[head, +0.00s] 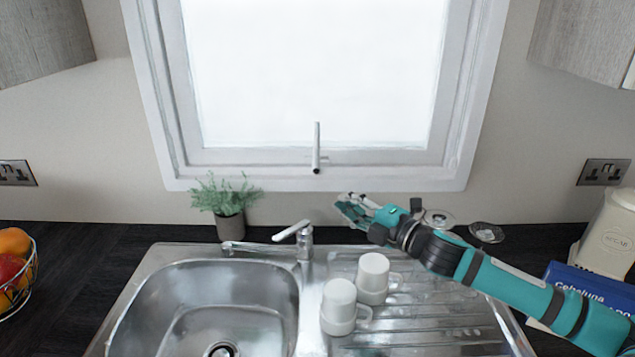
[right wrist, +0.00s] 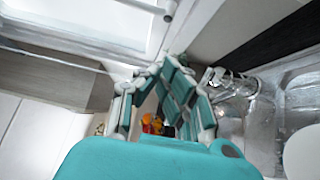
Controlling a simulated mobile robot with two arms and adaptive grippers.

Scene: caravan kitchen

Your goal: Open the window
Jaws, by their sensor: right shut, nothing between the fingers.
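The window (head: 320,75) is a white frame around a bright pane above the sink; its sash appears closed. Its handle (head: 316,150) is a light bar standing upright at the bottom middle of the frame. In the right wrist view the handle (right wrist: 143,5) shows at the top edge. My right gripper (head: 352,208) is shut and empty, below and right of the handle and apart from it, just under the sill. In the right wrist view its teal fingers (right wrist: 165,68) come together near the middle. My left gripper is not in view.
A potted plant (head: 229,224) stands left of the tap (head: 300,238), behind the sink (head: 205,305). Two white mugs (head: 339,307) (head: 373,278) stand on the drainer. Glasses (head: 487,232) are near my right arm. A fruit basket (head: 15,268) is far left, a blue book (head: 590,287) right.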

